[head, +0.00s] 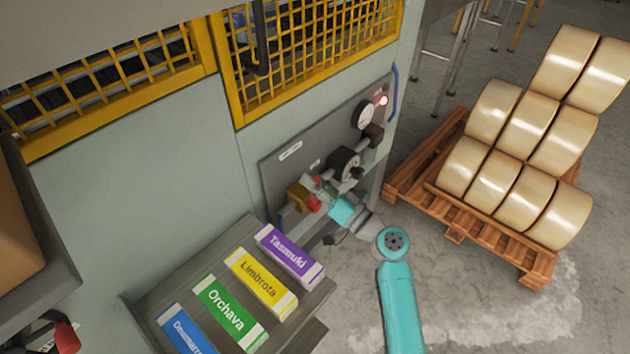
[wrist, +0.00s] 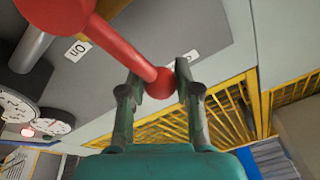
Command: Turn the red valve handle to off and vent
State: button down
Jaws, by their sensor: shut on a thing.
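The red valve handle (wrist: 125,48) runs in the wrist view from a round hub at the upper left to a ball knob. My gripper (wrist: 160,82) has one finger on each side of the knob and is shut on it. A label reading "On" (wrist: 76,50) lies beside the hub. A second white label (wrist: 184,60) is just behind the knob, partly covered, and I cannot read it. In the head view the red handle (head: 313,204) is small and partly hidden by my gripper (head: 322,197) at the lower part of the grey panel.
The grey panel (head: 285,172) also carries a dial gauge (head: 364,115), a black round fitting (head: 345,162) and a lit red lamp (head: 383,100). A shelf of coloured cartons (head: 262,280) stands left of my arm. A pallet (head: 430,172) of rolls is at right.

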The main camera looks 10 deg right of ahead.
jog(key=shift+s+a+f, duration=0.1)
jog(key=shift+a+f, duration=0.1)
jog(key=c, duration=0.8)
grip_release()
jog(key=shift+d, duration=0.1)
jog(key=v, duration=1.2)
